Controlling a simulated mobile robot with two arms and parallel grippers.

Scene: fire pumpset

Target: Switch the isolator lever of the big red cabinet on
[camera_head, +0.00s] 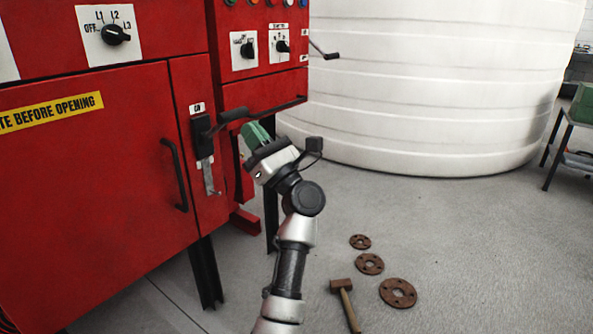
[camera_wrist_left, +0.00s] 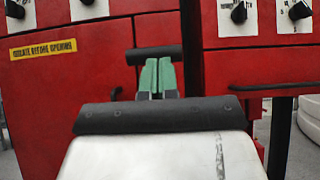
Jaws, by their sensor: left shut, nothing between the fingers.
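The big red cabinet (camera_head: 95,185) fills the left of the head view. Its isolator lever (camera_head: 233,115) has a black grip that sticks out to the right from a dark switch body, just below a small white "ON" label (camera_head: 197,107). My left gripper (camera_head: 254,135) has green fingertips, is shut and empty, and sits just right of and a little below the grip. In the left wrist view the grip (camera_wrist_left: 154,54) lies crosswise beyond the shut green fingers (camera_wrist_left: 157,78). I cannot tell whether they touch. My right gripper is not in view.
A second red panel (camera_head: 262,85) with knobs and a protruding black rail stands just behind my gripper. A black door handle (camera_head: 175,175) is on the cabinet. A white tank (camera_head: 430,80) is behind. Rusty flanges (camera_head: 398,292) and a mallet (camera_head: 343,290) lie on the floor.

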